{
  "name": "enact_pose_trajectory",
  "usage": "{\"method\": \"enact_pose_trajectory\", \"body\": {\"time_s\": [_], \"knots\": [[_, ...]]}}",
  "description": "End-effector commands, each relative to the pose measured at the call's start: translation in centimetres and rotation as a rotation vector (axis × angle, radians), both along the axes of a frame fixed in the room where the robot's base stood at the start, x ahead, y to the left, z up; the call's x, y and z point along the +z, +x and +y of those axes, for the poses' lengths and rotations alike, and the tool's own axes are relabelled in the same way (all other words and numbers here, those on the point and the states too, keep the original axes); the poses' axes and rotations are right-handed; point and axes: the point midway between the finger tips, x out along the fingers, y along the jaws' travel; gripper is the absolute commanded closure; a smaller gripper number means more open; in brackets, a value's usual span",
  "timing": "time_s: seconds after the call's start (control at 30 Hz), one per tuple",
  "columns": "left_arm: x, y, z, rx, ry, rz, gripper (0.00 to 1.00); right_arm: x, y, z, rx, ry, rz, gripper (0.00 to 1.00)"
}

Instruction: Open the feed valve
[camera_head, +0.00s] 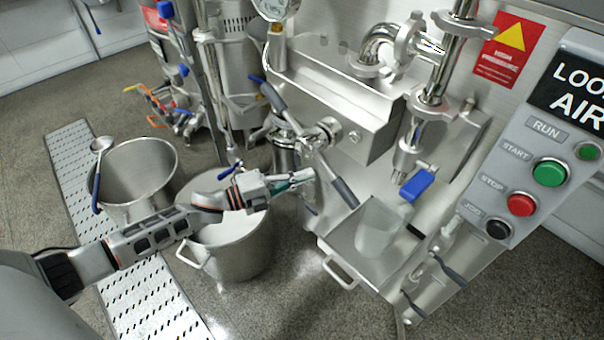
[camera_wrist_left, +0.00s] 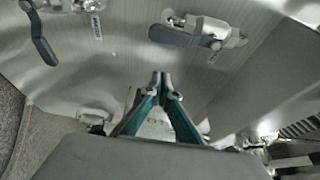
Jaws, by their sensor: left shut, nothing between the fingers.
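My left gripper (camera_head: 308,176) reaches in from the left over a steel pot, its green-sided fingers beside the mill's front. In the left wrist view its fingertips (camera_wrist_left: 161,82) meet with nothing between them. I cannot tell which valve is the feed valve. A blue valve handle (camera_head: 417,185) is below the vertical pipe, right of and apart from the gripper. Dark lever handles (camera_head: 449,270) sit low on the mill's right side. The left wrist view shows two grey-blue levers on a steel panel, one at upper left (camera_wrist_left: 41,37) and one at upper centre (camera_wrist_left: 180,38), both apart from the fingers.
A steel pot (camera_head: 240,262) stands below my left arm, with another pot (camera_head: 118,200) holding a ladle to its left. A crossbar with a dark grip (camera_head: 343,192) juts out just right of the gripper. A clear beaker (camera_head: 376,232) and a button panel (camera_head: 530,180) are further right.

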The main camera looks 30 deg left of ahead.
Motion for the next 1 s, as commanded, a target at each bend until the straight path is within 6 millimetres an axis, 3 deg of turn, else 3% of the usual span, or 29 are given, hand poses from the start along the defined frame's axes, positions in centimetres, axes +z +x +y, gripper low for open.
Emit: {"method": "enact_pose_trajectory", "body": {"time_s": [0.03,0.23,0.43,1.0], "knots": [[0.0,-1.1,1.2,0.003,0.005,0.003,1.0,0.3,0.1,-0.2,0.008,-0.018,-0.01,0.6],[0.0,-4.4,3.8,0.002,0.003,0.002,1.0,0.7,0.4,-0.6,0.015,-0.045,-0.022,0.6],[-0.2,-6.6,5.5,0.002,0.003,0.003,1.0,-0.4,-0.2,-0.7,0.018,-0.057,0.001,0.6],[-0.3,-7.5,6.2,0.001,0.003,0.003,1.0,-0.5,-0.3,-0.9,0.016,-0.062,0.006,0.6]]}}
